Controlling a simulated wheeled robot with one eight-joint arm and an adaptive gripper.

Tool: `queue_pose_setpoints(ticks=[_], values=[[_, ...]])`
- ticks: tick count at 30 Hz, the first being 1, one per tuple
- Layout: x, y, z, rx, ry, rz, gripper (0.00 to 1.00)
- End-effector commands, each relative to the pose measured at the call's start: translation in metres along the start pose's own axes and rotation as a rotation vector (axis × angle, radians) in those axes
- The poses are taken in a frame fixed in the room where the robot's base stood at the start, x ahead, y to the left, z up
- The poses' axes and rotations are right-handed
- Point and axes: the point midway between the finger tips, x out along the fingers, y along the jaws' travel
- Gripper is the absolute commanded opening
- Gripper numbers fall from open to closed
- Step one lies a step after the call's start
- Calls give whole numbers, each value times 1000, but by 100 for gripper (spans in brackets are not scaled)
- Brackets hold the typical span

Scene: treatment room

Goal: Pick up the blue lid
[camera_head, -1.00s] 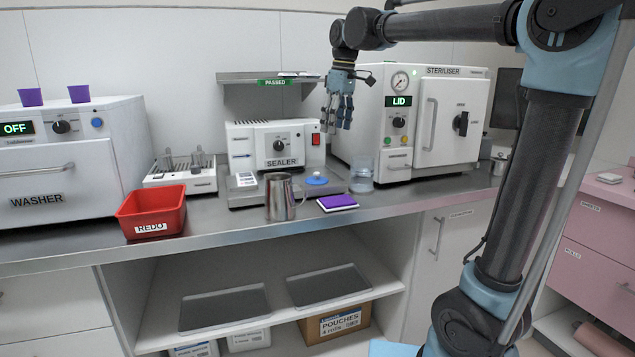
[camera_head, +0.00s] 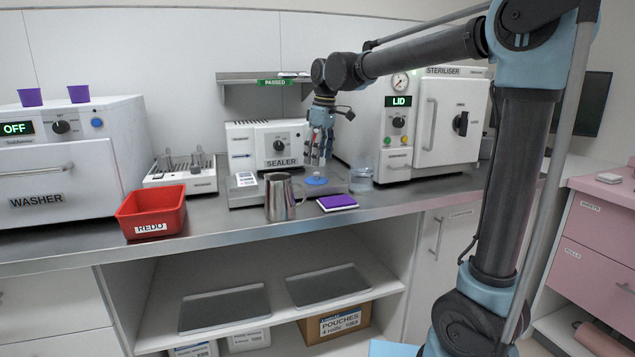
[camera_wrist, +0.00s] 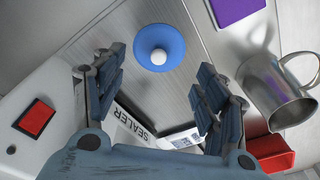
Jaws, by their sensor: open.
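The blue lid (camera_head: 316,181) is a small round disc with a pale knob. It lies on the sealer's front ledge, right of the metal jug. In the wrist view the blue lid (camera_wrist: 159,47) shows at upper middle, ahead of the fingers and untouched. My gripper (camera_head: 319,160) is open and empty, pointing down just above the lid. In the wrist view the fingers of my gripper (camera_wrist: 155,85) are spread wide to either side, with the lid beyond the gap between them.
The metal jug (camera_head: 281,197) stands close left of the lid. A glass beaker (camera_head: 361,179) stands to the right, and a purple pad (camera_head: 337,202) lies in front. The sealer (camera_head: 275,143) is close behind, under a shelf (camera_head: 262,77). A red REDO bin (camera_head: 151,212) sits further left.

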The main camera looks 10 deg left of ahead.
Motion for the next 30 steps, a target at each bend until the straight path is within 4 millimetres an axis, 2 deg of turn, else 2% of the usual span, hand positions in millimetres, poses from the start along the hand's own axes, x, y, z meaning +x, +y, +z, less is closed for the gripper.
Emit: queue_pose_setpoints(ticks=[7, 15, 18, 26, 27, 30], values=[[15, 1, 0, 0, 0, 0, 66], [50, 4, 1, 1, 0, 0, 66], [58, 3, 2, 0, 0, 0, 66], [60, 3, 2, 1, 0, 0, 66], [60, 3, 2, 1, 0, 0, 62], [60, 3, 2, 1, 0, 0, 39]])
